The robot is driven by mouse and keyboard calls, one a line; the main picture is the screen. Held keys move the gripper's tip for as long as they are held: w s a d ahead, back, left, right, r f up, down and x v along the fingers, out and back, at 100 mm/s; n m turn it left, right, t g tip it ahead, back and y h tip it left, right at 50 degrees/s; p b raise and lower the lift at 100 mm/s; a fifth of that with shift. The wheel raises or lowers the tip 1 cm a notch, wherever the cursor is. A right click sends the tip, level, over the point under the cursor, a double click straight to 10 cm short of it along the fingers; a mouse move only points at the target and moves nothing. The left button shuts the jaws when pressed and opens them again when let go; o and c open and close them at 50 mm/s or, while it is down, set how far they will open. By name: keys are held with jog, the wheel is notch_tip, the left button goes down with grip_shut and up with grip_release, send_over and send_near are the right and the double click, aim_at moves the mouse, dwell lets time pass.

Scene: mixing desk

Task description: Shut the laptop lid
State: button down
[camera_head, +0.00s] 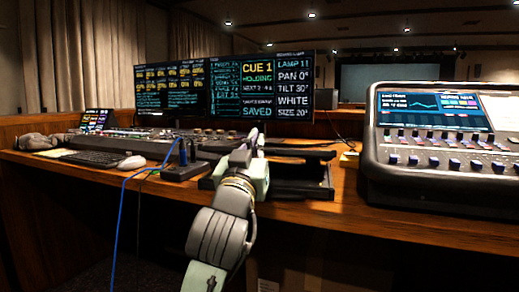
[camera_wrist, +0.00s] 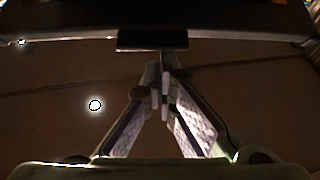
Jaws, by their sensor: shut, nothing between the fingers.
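My gripper (camera_head: 250,143) is shut and empty, its fingertips together in the wrist view (camera_wrist: 160,95). In the head view it is at the front edge of the desk, in front of a black, flat, layered object (camera_head: 305,188), which may be the laptop on a stand. My arm hides its left part. I cannot make out a lit screen or keys on it. In the wrist view a dark slab (camera_wrist: 220,18) spans the top, with a small dark block (camera_wrist: 152,39) just beyond the fingertips. Whether they touch cannot be told.
A large mixing console (camera_head: 440,150) stands at the right. Wide monitors (camera_head: 235,88) stand behind. A small lit screen (camera_head: 94,121), a keyboard (camera_head: 90,158), a mouse (camera_head: 132,162) and a small black box (camera_head: 183,171) with a blue cable (camera_head: 121,205) lie left. Bare desk (camera_head: 347,205) shows in front.

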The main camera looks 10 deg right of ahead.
notch_tip(320, 180, down, 8)
jog(key=s+t+b, duration=0.1)
jog(key=b, duration=0.4)
jog(key=shift+s+a+t+h, duration=0.2)
jog(key=shift+a+t+h, duration=0.1)
jog(key=shift+h, duration=0.1)
